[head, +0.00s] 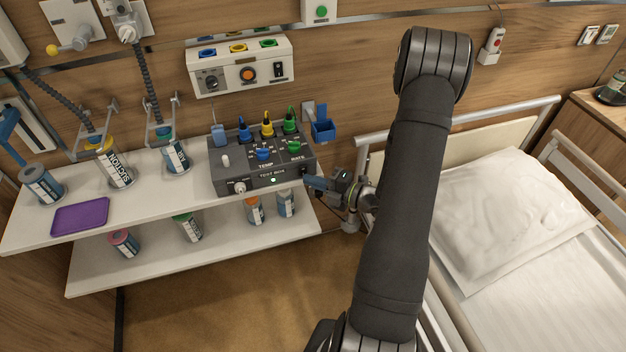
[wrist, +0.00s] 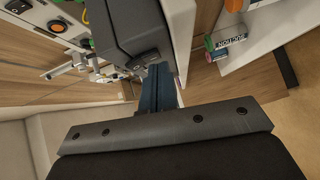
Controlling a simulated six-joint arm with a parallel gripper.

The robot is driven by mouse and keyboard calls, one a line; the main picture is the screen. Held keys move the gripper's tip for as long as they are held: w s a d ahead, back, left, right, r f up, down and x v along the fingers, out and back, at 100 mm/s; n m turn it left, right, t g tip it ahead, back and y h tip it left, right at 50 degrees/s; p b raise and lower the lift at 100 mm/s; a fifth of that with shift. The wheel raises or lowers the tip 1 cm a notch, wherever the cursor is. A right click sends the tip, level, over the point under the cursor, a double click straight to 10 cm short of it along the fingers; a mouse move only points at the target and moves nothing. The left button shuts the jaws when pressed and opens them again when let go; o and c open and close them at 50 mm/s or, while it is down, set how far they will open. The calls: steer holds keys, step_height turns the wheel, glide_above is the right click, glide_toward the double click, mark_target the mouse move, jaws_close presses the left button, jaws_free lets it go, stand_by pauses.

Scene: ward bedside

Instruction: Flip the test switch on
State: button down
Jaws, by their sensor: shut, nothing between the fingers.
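In the wrist view a dark rocker (wrist: 143,58) shows on the box's face. A small pale green light (head: 273,180) is near the front's middle. My gripper (head: 312,183) is shut and empty, its blue fingers just in front of the right end. The fingers (wrist: 155,86) point at the box below the rocker; I cannot tell whether they touch.
A white shelf unit (head: 25,238) carries several labelled canisters and a purple tray (head: 80,216). A blue holder (head: 323,130) is on the wall behind the box's right end. A wall panel (head: 240,66) with knobs hangs above. The bed (head: 575,270) is at the right.

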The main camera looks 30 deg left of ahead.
steer(key=s+d+f, duration=0.1)
steer(key=s+d, duration=0.1)
steer(key=d, duration=1)
steer(key=shift+s+d+f, duration=0.15)
steer(key=shift+s+d, duration=0.1)
steer(key=shift+a, duration=0.1)
steer(key=a+r, duration=0.2)
steer(key=a, duration=0.3)
steer(key=shift+a+r, duration=0.2)
steer(key=shift+a, duration=0.05)
stand_by(0.5)
steer(key=shift+s+a, duration=0.15)
